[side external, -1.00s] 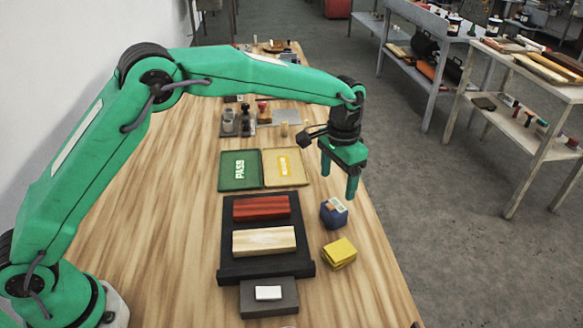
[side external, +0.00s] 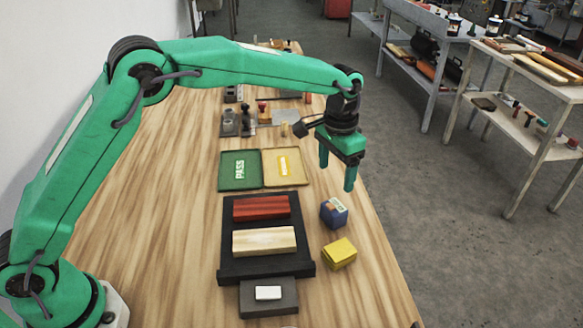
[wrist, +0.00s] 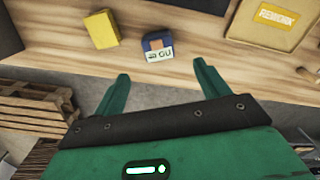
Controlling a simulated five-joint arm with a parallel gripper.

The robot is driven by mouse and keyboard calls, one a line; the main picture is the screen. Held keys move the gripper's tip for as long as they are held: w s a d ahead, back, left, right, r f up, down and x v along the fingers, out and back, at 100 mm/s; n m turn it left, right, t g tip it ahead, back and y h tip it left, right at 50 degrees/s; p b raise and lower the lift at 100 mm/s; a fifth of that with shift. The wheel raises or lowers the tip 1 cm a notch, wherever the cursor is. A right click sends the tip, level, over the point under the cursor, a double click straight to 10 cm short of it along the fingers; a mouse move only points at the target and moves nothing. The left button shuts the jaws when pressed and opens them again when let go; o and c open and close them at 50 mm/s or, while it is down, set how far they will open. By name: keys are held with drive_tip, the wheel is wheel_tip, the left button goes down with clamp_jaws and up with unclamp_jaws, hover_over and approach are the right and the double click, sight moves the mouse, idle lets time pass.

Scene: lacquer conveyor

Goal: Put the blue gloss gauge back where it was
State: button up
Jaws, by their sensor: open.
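A yellow block (side external: 339,252) stands in front of the gauge. The black tray (side external: 228,254) holds a red-brown panel (side external: 261,207) and a pale panel (side external: 264,240). A green PASS tray (side external: 226,182) and a yellow tray (side external: 298,178) lie behind. The bench's right edge is close.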

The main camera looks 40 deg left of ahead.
drive_tip(key=s+a+r+n+t, duration=0.2)
drive_tip(key=s+a+r+t, duration=0.1)
drive_tip(key=s+a+r, duration=1.05)
drive_tip(key=s+a+f+n+t, duration=0.1)
drive_tip(key=s+a, duration=0.2)
drive_tip(key=s, duration=0.6)
drive_tip(key=s+a+f+n+t, duration=0.1)
drive_tip(key=s+a, duration=0.3)
drive_tip(key=s, duration=0.4)
drive_tip(key=shift+s+a+f+t, duration=0.15)
drive_tip(key=shift+s+t, duration=0.15)
drive_tip(key=shift+s, duration=0.1)
